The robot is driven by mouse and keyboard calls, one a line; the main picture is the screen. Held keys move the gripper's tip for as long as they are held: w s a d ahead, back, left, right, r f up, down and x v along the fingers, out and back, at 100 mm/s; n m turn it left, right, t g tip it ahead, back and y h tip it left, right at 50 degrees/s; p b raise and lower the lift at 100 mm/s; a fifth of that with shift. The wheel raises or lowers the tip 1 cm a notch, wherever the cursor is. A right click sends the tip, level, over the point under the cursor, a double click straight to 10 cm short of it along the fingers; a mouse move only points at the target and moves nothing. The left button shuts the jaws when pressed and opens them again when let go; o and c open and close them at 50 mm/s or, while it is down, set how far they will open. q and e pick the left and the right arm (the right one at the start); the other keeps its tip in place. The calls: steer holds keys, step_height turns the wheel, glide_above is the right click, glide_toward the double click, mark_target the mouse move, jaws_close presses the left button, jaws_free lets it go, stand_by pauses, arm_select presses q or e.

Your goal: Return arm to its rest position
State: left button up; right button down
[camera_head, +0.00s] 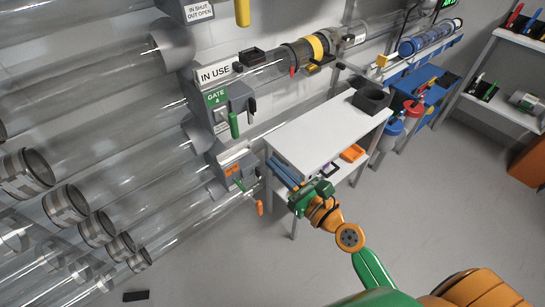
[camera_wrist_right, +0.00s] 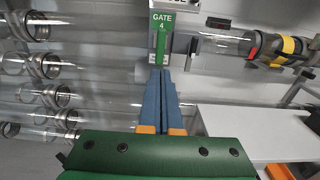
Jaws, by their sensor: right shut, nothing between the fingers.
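My right gripper (camera_head: 274,165) reaches in from the lower right of the head view, at the left front corner of a white table (camera_head: 315,128). Its two blue fingers are shut with nothing between them. They also show in the wrist view (camera_wrist_right: 160,78), pointing up towards the green GATE 4 label (camera_wrist_right: 161,22). The arm is green and orange behind the gripper. The fingers appear apart from the gate 4 box (camera_head: 218,105) and its hanging green handle (camera_head: 233,124). My left gripper is not in view.
Clear tubes (camera_head: 110,95) fill the left. A lower gate box (camera_head: 232,170) with an orange handle (camera_head: 259,207) is close to the gripper. A blue cart (camera_head: 424,84) stands behind. The floor (camera_head: 215,265) is mostly clear.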

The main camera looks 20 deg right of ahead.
steer(key=s+d+f+n+g+h+p, duration=0.1)
steer(key=s+f+n+g, duration=0.25)
steer(key=f+n, duration=0.45)
steer(key=s+d+f+n+g+h, duration=0.1)
steer(key=s+f+n+g+h, duration=0.2)
steer(key=f, duration=0.9)
steer(key=s+d+f+n+g+p, duration=0.1)
steer(key=s+f+n+g, duration=0.2)
steer(key=s+f+n, duration=0.45)
steer(key=s+d+f+n+g+h, duration=0.1)
steer(key=s+f+n+g, duration=0.2)
steer(key=s+f+n, duration=0.3)
steer(key=s+d+f+n+g+h, duration=0.1)
steer(key=s+f+n+g, duration=0.2)
steer(key=s+f+n, duration=0.3)
steer(key=s+n, duration=0.4)
steer(key=s, duration=0.3)
steer(key=shift+s+f, duration=0.15)
steer(key=shift+s, duration=0.15)
